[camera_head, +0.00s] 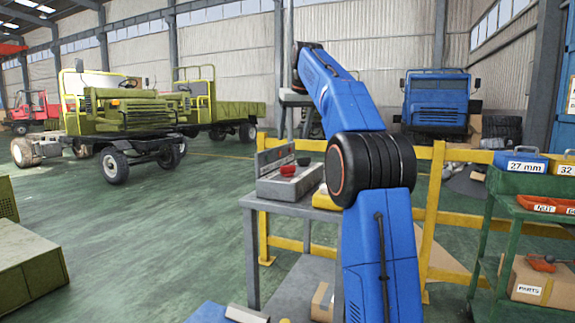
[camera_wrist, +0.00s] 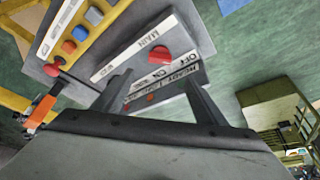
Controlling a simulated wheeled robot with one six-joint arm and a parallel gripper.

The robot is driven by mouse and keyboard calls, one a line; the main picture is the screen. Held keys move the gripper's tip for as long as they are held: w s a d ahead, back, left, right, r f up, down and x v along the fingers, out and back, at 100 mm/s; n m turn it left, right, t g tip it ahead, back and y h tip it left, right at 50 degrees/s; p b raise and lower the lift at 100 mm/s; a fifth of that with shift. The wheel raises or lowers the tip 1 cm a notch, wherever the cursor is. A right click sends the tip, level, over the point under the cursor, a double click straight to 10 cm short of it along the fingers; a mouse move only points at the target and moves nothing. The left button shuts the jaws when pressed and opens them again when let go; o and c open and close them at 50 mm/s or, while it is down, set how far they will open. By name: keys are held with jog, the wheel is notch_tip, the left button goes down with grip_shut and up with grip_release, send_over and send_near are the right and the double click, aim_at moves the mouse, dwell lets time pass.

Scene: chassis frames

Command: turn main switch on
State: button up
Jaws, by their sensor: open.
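The main switch is a red knob (camera_wrist: 161,54) on a light grey panel marked MAIN, with ON and OFF lettering below it, in the wrist view. Which label the knob points to I cannot tell. The grey switch box (camera_head: 284,187) stands on a workbench in the head view, with its red knob (camera_head: 288,170) on top. My gripper (camera_wrist: 158,73) is open and empty in the wrist view. Its two fingers reach towards the panel, one on each side of the red knob's line, with the knob appearing beyond the tips. In the head view I cannot make out the fingers.
A yellow-edged panel (camera_wrist: 85,28) with blue, orange and red buttons lies beside the switch box. A yellow rail (camera_head: 432,215) runs behind the workbench. A green shelf cart (camera_head: 490,230) with bins stands at right. Open green floor (camera_head: 150,225) lies left of the workbench.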

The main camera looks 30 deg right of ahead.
aim_at(289, 166)
jog(key=x, duration=1.3)
jog(key=shift+w+f, duration=0.15)
jog(key=shift+f, duration=0.2)
jog(key=shift+c, duration=0.6)
jog(key=c, duration=0.9)
